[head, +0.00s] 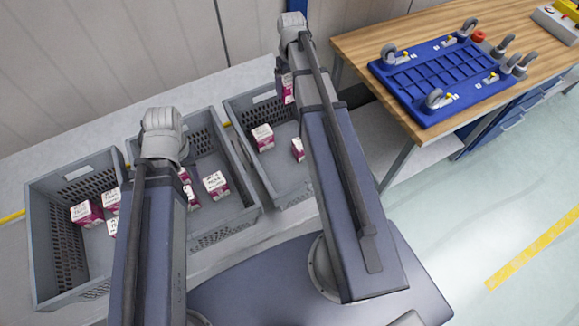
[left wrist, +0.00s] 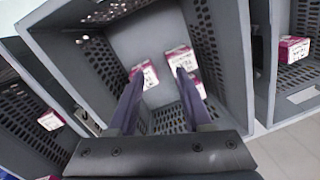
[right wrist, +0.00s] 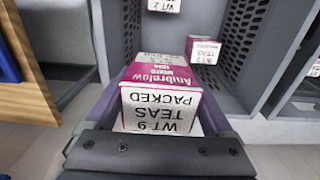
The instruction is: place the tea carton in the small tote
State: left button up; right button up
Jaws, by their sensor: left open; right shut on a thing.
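My right gripper (right wrist: 160,98) is shut on a magenta and white tea carton (right wrist: 162,85), whose label reads "WT 9 TEAS PACKED". In the head view this carton (head: 288,88) shows beside my right wrist, over the back of the right grey tote (head: 238,104). My left gripper (left wrist: 160,76) is open and empty, pointing down into a grey tote (left wrist: 120,18). Two cartons, one left (left wrist: 148,74) and one right (left wrist: 181,58), lie near its fingertips. In the head view my left arm hides its fingers. Which tote is the small one I cannot tell.
The middle tote (head: 238,208) and left tote (head: 40,235) hold several similar cartons. The right tote holds two visible ones, left (head: 262,137) and right (head: 298,148). A wooden bench (head: 350,42) with a blue wheeled dolly (head: 440,70) stands right. Open floor lies at lower right.

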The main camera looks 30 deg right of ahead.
pick_arm(q)
notch_tip(320, 180, down, 12)
jog(key=b, duration=0.9)
jog(key=shift+b, duration=0.4)
pick_arm(e)
send_over(290, 135)
notch_tip(290, 135, down, 12)
pick_arm(q)
jog(key=shift+r, duration=0.1)
pick_arm(e)
jog(key=shift+s+r, duration=0.1)
jog(key=shift+s, duration=0.05)
pick_arm(q)
notch_tip(290, 135, down, 10)
jog(key=b, duration=1)
pick_arm(e)
notch_tip(290, 135, down, 10)
pick_arm(q)
jog(key=shift+f, duration=0.2)
pick_arm(e)
jog(key=shift+f, duration=0.2)
jog(key=o, duration=1.3)
jog(key=shift+r, duration=0.1)
pick_arm(q)
jog(key=shift+r, duration=0.2)
pick_arm(e)
jog(key=shift+r, duration=0.15)
